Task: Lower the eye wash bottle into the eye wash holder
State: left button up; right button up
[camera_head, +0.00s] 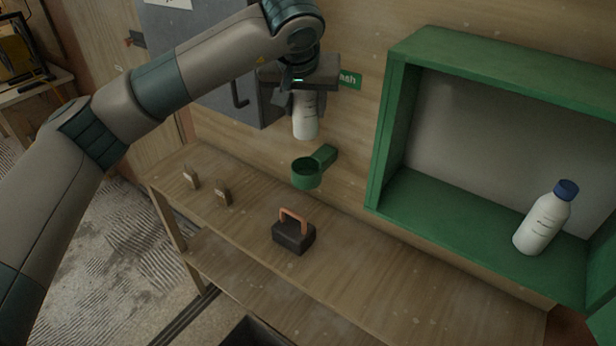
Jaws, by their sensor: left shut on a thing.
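My left gripper (301,88) comes in from the upper left and is shut on a white eye wash bottle (305,121). The bottle hangs about upright, and its top is hidden by the gripper. The green eye wash holder (306,178), a round cup on a bracket fixed to the wall, shows below the bottle. A gap shows between the bottle's bottom and the holder's rim in the head view. My right gripper is not in view.
A second white bottle with a blue cap (546,218) stands in the green wall box (398,135) at right. A dark block with an orange handle (294,234) and two small padlock-like items (222,192) sit on the wooden bench (370,275). A grey cabinet (215,60) is behind my arm.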

aim_at(305, 126)
pick_arm(q)
jog(key=shift+f+b, duration=0.45)
jog(key=shift+f, duration=2.05)
jog(key=shift+w, duration=0.1)
jog(key=shift+w, duration=0.15)
jog(key=shift+w+d+b, duration=0.1)
jog(key=shift+w+b, duration=0.2)
jog(key=shift+b, duration=0.1)
jog(key=shift+f, duration=0.15)
jog(key=shift+f+b, duration=1.25)
jog(key=shift+b, duration=0.3)
jog(key=shift+f+b, duration=0.45)
